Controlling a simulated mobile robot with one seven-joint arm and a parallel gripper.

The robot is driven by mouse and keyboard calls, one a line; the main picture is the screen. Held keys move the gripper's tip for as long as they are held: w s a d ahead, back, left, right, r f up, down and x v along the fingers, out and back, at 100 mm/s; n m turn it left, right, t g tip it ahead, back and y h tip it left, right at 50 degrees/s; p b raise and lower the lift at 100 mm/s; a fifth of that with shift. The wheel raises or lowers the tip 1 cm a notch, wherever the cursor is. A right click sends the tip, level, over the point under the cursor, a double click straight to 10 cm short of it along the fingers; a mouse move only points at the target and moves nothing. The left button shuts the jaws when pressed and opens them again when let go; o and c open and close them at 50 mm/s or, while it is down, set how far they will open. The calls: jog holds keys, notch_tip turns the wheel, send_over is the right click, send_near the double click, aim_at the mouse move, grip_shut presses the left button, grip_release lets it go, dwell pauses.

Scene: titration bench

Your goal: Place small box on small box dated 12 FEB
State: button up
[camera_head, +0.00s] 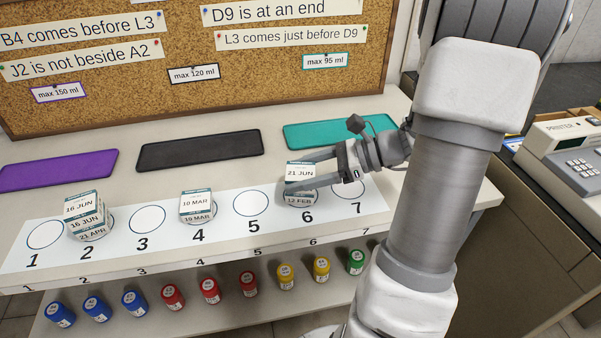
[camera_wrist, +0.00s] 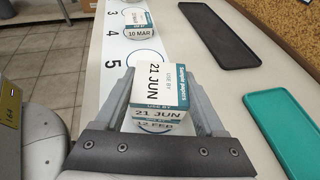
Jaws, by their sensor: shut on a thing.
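My gripper (camera_head: 303,173) is shut on a small white box dated 21 JUN (camera_head: 299,172) with a teal band, at circle 6 on the strip. The small box dated 12 FEB (camera_head: 298,201) is directly below it. In the wrist view the 21 JUN box (camera_wrist: 152,78) is upright between my two fingers (camera_wrist: 158,88), and the top of the 12 FEB label (camera_wrist: 152,126) shows beneath it. The two boxes look lined up. I cannot tell whether they touch, because a finger covers part of the join.
Circles 1, 3, 5 and 7 look empty. Purple (camera_head: 58,171), black (camera_head: 199,150) and teal (camera_head: 335,131) mats lie behind the strip. Several coloured bottles stand on the lower shelf (camera_head: 150,322).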

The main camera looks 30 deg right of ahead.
jog(key=o, duration=1.3)
jog(key=shift+o, duration=0.2)
jog(key=shift+d+r, duration=0.15)
jog(key=shift+r, duration=0.1)
jog(key=p+v, duration=0.4)
jog(key=v, duration=0.7)
jog(key=shift+s+d, duration=0.25)
jog(key=shift+d, duration=0.1)
